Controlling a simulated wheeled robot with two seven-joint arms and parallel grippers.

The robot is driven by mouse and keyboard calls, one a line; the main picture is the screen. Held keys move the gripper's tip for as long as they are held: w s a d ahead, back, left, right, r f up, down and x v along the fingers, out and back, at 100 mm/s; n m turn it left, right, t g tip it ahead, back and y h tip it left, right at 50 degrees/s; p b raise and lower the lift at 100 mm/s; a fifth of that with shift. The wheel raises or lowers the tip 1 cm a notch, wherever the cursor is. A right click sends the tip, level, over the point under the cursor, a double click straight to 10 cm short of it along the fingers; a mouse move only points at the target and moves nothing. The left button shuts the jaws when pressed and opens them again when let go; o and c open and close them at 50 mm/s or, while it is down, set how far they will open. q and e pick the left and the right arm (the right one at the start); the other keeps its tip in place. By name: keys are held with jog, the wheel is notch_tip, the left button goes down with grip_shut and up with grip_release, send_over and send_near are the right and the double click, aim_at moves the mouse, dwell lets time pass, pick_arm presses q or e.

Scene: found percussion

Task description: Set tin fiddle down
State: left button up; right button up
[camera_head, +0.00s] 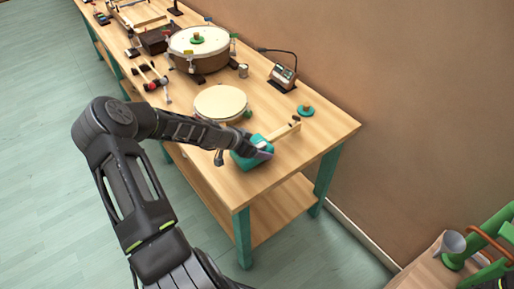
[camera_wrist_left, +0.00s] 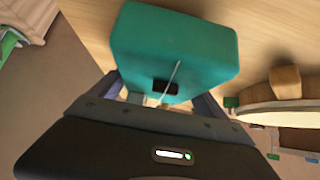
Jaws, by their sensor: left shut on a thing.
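The tin fiddle (camera_head: 243,160) has a teal box body and a pale wooden neck that points to the back right. It is at the near right end of the workbench (camera_head: 262,182). In the left wrist view the teal body (camera_wrist_left: 178,42) fills the top centre, between the fingers of the left gripper (camera_wrist_left: 160,97), with a dark slot and a thin string showing. I cannot tell whether the fiddle touches the tabletop. My right gripper is out of view.
A pale round drumhead (camera_head: 220,102) lies just behind the fiddle. A larger drum (camera_head: 198,48), a small meter box (camera_head: 284,76) and a teal round piece with a knob (camera_head: 306,111) stand farther back. Bare tabletop lies right of the fiddle, near the bench edge.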

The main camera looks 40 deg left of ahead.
pick_arm(q)
jog(key=shift+f, duration=0.65)
jog(key=shift+f, duration=0.2)
jog(key=o, duration=1.5)
jog(key=shift+o, duration=0.2)
jog(key=shift+r, duration=0.1)
jog(key=shift+r, duration=0.15)
jog(key=b+v, duration=0.1)
jog(key=v, duration=1.1)
jog(key=shift+b, duration=0.35)
